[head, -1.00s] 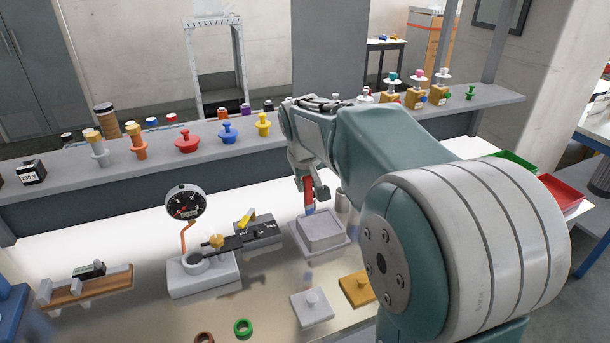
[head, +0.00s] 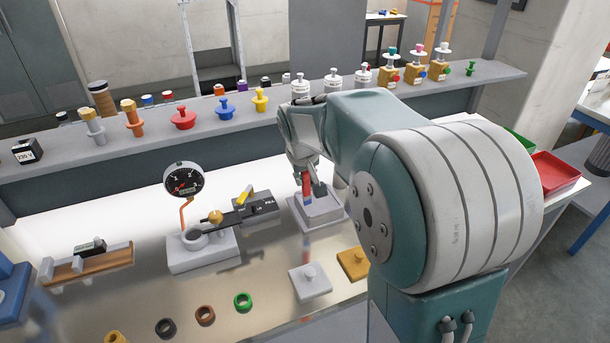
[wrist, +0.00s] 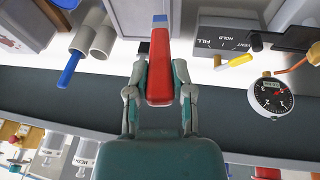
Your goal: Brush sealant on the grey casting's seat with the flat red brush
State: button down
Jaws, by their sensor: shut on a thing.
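The flat red brush (head: 306,187) is in my gripper (head: 307,172), which is shut around its handle. In the wrist view the red handle (wrist: 159,75) runs up between both fingers (wrist: 157,92), with a blue band towards its far end. The grey casting (head: 322,214) appears to be the stepped grey block on the bench below the brush. The brush's lower end is at or just above the block's near left top; contact cannot be told. The wrist view shows part of a grey block (wrist: 128,20) beside the brush end. The bristles are not clear.
A dial gauge (head: 184,181) on a grey base and a black fixture (head: 252,208) stand left. Grey and yellow knobbed plates (head: 310,281) lie in front. A shelf behind carries several coloured plugs (head: 225,108). Blue-handled tool (wrist: 69,70) sits in a tube.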

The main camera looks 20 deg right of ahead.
jog(key=shift+f, duration=0.5)
dwell(0.3)
jog(key=shift+d, duration=4.05)
jog(key=shift+w+a+f, duration=0.1)
jog(key=shift+w+a, duration=0.1)
jog(key=shift+a, duration=1.15)
jog(key=shift+w+a, duration=0.2)
jog(key=shift+a, duration=1.1)
jog(key=shift+w+a+f, duration=0.1)
jog(key=shift+w+a, duration=0.1)
jog(key=shift+a, duration=1.15)
jog(key=shift+w, duration=0.6)
jog(key=shift+d, duration=3.95)
jog(key=w+a, duration=0.1)
jog(key=a, duration=0.7)
